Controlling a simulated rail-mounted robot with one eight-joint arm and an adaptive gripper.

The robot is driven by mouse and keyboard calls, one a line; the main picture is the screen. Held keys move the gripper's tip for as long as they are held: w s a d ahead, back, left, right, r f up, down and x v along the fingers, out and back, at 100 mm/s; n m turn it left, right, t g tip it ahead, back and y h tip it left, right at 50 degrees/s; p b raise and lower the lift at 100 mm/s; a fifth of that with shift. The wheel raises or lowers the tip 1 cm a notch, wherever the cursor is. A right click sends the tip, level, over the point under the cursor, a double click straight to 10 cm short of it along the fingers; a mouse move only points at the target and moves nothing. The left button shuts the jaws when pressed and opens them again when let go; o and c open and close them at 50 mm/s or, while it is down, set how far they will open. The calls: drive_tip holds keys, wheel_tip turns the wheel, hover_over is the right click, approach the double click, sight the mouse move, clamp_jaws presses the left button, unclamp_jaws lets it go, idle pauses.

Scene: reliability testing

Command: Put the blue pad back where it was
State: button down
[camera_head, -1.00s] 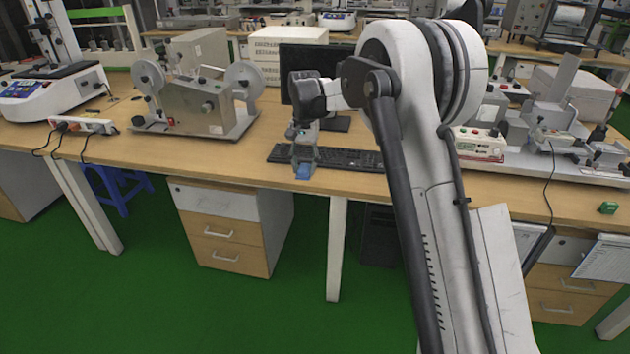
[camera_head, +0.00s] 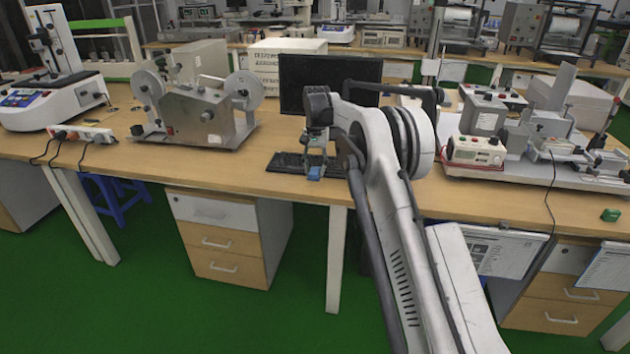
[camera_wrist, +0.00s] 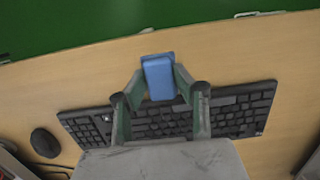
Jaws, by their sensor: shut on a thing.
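The blue pad (camera_wrist: 158,77) is a small blue block between the two fingertips of my gripper (camera_wrist: 160,84) in the wrist view. My gripper is shut on it. In the head view the blue pad (camera_head: 315,173) shows small below my gripper (camera_head: 316,165), near the front edge of the table (camera_head: 262,182).
A black keyboard (camera_head: 288,163) lies under my gripper, before a dark monitor (camera_head: 330,82). A mouse (camera_wrist: 45,142) lies beside it. A silver reel machine (camera_head: 200,110) stands left. A red-and-white power box (camera_head: 476,150) and a green block (camera_head: 610,215) are right.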

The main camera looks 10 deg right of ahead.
sight(315, 179)
drive_tip(key=shift+f+b, duration=0.4)
drive_tip(key=shift+f, duration=1.65)
drive_tip(key=shift+w+f, duration=0.1)
drive_tip(key=c, duration=1.4)
unclamp_jaws()
drive_tip(key=shift+o, duration=0.2)
